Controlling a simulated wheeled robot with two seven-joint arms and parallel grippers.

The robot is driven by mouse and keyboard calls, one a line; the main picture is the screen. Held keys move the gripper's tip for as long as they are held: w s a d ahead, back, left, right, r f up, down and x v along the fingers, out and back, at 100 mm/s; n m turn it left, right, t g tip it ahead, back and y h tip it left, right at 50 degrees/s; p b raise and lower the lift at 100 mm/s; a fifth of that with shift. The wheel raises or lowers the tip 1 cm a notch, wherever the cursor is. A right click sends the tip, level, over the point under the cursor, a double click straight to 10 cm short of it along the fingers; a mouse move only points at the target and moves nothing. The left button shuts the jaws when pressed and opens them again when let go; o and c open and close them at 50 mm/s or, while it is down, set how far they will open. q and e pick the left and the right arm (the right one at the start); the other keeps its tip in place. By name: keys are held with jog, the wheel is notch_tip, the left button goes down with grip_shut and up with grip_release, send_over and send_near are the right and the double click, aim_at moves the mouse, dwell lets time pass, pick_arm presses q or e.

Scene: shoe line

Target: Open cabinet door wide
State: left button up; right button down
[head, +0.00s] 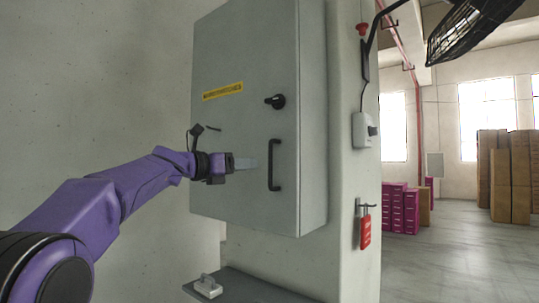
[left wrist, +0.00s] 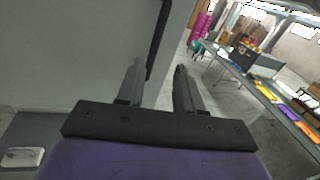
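The grey wall cabinet's door (head: 235,100) looks shut; it carries a yellow label (head: 222,91), a black rotary knob (head: 275,101) and a black vertical bar handle (head: 274,165) near its right edge. My left gripper (head: 250,163) is just left of the handle's middle, fingers pointing at it. In the left wrist view the two fingers are apart, and the black handle (left wrist: 157,40) shows between and beyond them. I cannot tell whether either finger touches it. My right gripper is not in view.
A grey ledge (head: 250,287) with a small white-grey item (head: 207,286) lies below the cabinet. A red padlock tag (head: 365,230) and a switch box (head: 362,130) are on the pillar to the right. Open floor (head: 440,255) and stacked boxes (head: 510,175) lie farther right.

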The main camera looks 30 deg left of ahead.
pick_arm(q)
jog(key=r+m+p, duration=0.1)
jog(key=r, duration=0.1)
jog(key=p, duration=0.5)
send_over(271, 184)
jog(key=shift+w+a+f, duration=0.15)
jog(key=shift+a+f, duration=0.1)
jog(key=shift+f, duration=0.05)
jog(key=shift+w+f, duration=0.15)
jog(key=shift+w, duration=0.05)
grip_shut()
